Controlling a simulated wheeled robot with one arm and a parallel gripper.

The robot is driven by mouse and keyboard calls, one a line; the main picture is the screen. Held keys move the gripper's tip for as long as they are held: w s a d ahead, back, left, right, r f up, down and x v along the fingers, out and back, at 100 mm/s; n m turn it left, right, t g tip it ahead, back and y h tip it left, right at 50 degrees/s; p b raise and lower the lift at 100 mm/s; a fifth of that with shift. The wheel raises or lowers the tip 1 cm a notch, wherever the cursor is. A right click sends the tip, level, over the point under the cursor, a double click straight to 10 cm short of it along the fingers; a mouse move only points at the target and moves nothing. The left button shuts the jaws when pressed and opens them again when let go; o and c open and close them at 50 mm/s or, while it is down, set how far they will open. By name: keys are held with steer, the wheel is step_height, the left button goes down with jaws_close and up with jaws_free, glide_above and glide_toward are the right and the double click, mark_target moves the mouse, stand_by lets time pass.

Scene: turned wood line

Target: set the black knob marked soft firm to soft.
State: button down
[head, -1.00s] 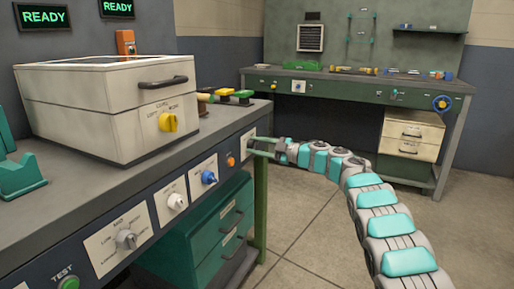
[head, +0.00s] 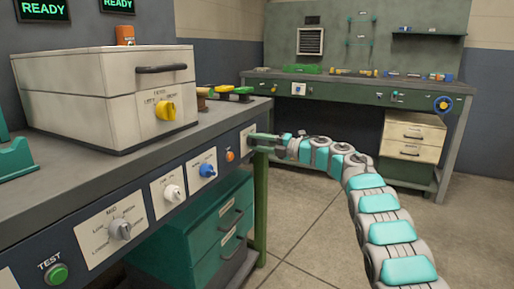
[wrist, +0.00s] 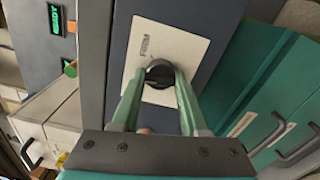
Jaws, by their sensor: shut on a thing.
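The black knob (wrist: 158,71) sits on a white plate (wrist: 183,48) on the bench's dark front panel. The plate reads FIRM near the knob; the soft mark is not readable, and the knob's pointer direction is unclear. My gripper (wrist: 160,78) has its two green fingers on either side of the knob, shut on it. In the head view, my gripper (head: 262,141) reaches the plate (head: 247,134) at the right end of the bench front, and hides the knob there.
Along the same panel are an orange button (head: 229,156), a blue knob (head: 207,170), a white knob (head: 173,193), a grey knob (head: 120,230) and a green TEST button (head: 57,273). Green drawers (head: 215,220) stand below. Open floor lies to the right.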

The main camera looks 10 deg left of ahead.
steer(key=shift+f+n+b, duration=0.2)
steer(key=shift+n+b, duration=1.25)
steer(key=shift+n, duration=1.85)
steer(key=shift+c, duration=2.1)
jaws_free()
steer(key=shift+r, duration=0.1)
steer(key=shift+d, duration=0.1)
steer(key=b+v, duration=0.2)
steer(key=v, duration=0.5)
steer(key=shift+d, duration=0.3)
steer(key=shift+s, duration=0.1)
